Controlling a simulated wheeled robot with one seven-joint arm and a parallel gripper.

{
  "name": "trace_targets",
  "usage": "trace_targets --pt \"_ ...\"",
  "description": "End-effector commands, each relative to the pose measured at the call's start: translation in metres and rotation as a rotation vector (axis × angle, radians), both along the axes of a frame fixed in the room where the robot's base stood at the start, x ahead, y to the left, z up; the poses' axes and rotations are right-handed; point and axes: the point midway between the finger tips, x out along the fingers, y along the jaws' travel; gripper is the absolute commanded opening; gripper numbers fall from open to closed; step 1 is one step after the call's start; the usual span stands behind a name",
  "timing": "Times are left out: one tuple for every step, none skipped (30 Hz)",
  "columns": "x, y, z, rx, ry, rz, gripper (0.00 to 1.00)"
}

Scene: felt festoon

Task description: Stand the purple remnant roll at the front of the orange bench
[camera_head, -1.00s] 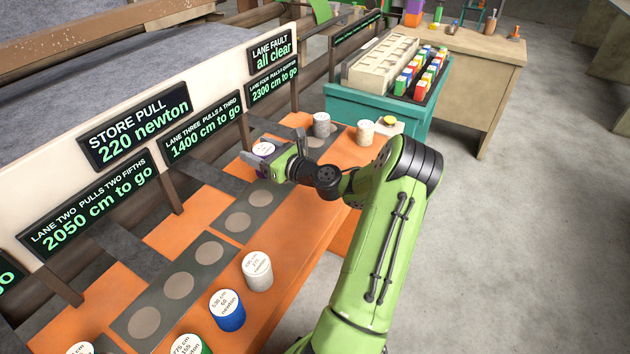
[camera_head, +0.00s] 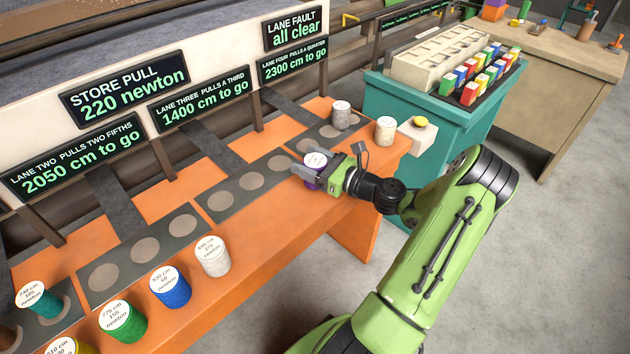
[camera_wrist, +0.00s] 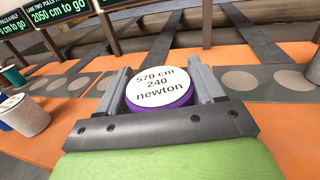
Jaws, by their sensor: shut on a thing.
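The purple remnant roll (camera_head: 312,172) has a white top label, which reads "570 cm 240 newton" in the wrist view (camera_wrist: 160,95). My gripper (camera_head: 309,168) is shut on it, with one grey finger on each side of the roll in the wrist view (camera_wrist: 163,88). The roll is upright, over the front part of the orange bench (camera_head: 262,235), right of the row of other rolls. I cannot tell whether its base touches the bench; its lower part is partly hidden by the gripper.
White (camera_head: 212,256), blue (camera_head: 171,287) and green (camera_head: 123,321) rolls stand along the front edge to the left. A grey roll (camera_head: 341,115) and a cream roll (camera_head: 385,130) stand at the right end, near a yellow button (camera_head: 420,122). The front strip between white roll and gripper is clear.

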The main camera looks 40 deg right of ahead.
Motion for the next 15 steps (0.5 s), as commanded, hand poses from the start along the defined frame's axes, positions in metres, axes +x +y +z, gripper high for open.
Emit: trace_targets --pt "0.000 0.000 -0.007 0.000 -0.001 0.000 0.34" --pt "0.000 0.000 -0.012 0.000 -0.001 0.000 0.34" --pt "0.000 0.000 -0.019 0.001 -0.001 0.000 0.34" --pt "0.000 0.000 -0.025 0.001 -0.001 0.000 0.34" --pt "0.000 0.000 -0.031 0.001 -0.002 0.000 0.34" --pt "0.000 0.000 -0.037 0.000 -0.002 0.000 0.34" --pt "0.000 0.000 -0.039 0.000 -0.002 0.000 0.34" --pt "0.000 0.000 -0.040 -0.001 -0.002 0.000 0.34" --pt "0.000 0.000 -0.038 -0.002 -0.003 0.000 0.34" --pt "0.000 0.000 -0.037 -0.003 -0.002 0.000 0.34" --pt "0.000 0.000 -0.037 -0.003 -0.002 0.000 0.34" --pt "0.000 0.000 -0.037 -0.003 -0.002 0.000 0.34" --pt "0.000 0.000 -0.037 -0.003 -0.002 -0.001 0.34" --pt "0.000 0.000 -0.037 -0.002 -0.001 -0.001 0.34" --pt "0.000 0.000 -0.039 -0.002 -0.001 -0.001 0.34"
